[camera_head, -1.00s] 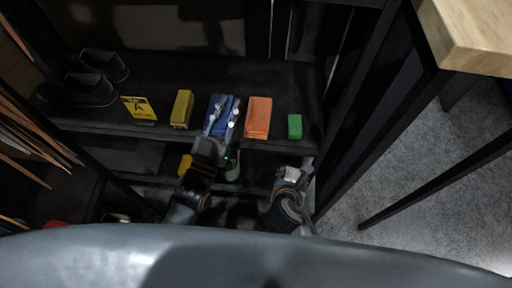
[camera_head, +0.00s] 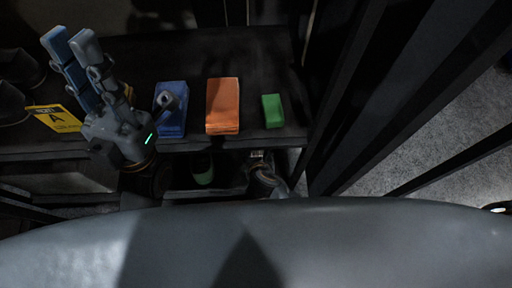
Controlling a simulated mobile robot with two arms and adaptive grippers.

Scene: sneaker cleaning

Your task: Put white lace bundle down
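My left gripper (camera_head: 70,40) is raised at the left, over the shelf beside the yellow sign. Its two long fingers point up and away. The gripper is open, and I see nothing between the fingers. My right arm (camera_head: 265,180) is low, below the shelf edge; its fingers cannot be made out. A small pale patch (camera_head: 257,154) shows by it, too small to identify. I cannot clearly see a white lace bundle.
The dark shelf (camera_head: 265,70) carries an orange block (camera_head: 223,105), a green block (camera_head: 272,111), a yellow sign with an A (camera_head: 55,118) and dark shoes (camera_head: 12,100) at the left. Another green item (camera_head: 203,168) is below. Black frame bars stand at the right.

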